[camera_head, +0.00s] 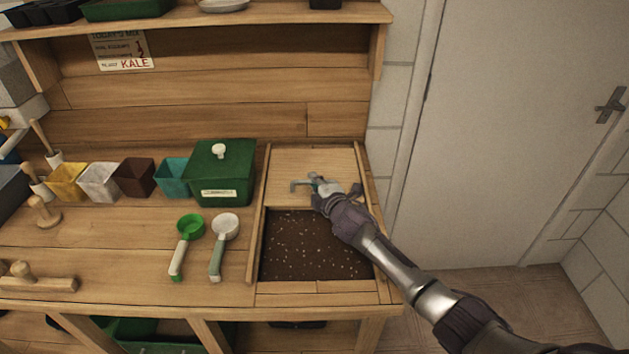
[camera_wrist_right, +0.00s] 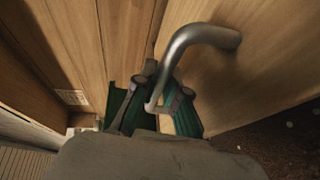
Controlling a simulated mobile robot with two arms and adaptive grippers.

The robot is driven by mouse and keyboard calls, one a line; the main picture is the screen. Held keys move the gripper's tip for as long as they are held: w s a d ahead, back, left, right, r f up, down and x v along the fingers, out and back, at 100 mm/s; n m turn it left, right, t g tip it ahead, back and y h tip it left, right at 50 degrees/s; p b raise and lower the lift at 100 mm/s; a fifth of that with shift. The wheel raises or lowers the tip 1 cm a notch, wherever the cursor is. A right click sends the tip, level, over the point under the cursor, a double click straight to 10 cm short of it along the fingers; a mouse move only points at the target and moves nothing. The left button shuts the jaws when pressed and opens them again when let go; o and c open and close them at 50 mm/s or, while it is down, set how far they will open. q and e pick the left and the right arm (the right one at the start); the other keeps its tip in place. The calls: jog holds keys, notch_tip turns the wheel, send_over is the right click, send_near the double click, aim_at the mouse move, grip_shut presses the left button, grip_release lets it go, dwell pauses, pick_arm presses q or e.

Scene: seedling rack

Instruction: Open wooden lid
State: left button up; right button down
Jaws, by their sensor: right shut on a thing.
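The wooden lid (camera_head: 310,164) lies at the back of the soil bin in the bench's right end, with the front part of the bin uncovered. Dark speckled soil (camera_head: 312,250) shows there. A metal handle (camera_head: 298,184) stands on the lid. My right gripper (camera_head: 318,185) is at the handle. In the right wrist view the curved handle (camera_wrist_right: 195,38) passes between the fingers (camera_wrist_right: 160,108), which are shut on it. The lid's wood (camera_wrist_right: 265,70) fills the right of that view. My left gripper is not in view.
A green lidded box (camera_head: 222,175) stands left of the bin. A green scoop (camera_head: 187,245) and a white scoop (camera_head: 223,245) lie on the bench. Small coloured pots stand farther left. A shelf (camera_head: 200,22) overhangs the back; a door (camera_head: 510,130) is at right.

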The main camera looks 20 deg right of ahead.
jog(key=c, duration=1.5)
grip_release()
jog(key=shift+d+f, duration=0.1)
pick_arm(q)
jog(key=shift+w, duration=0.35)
pick_arm(e)
jog(key=v, duration=1.2)
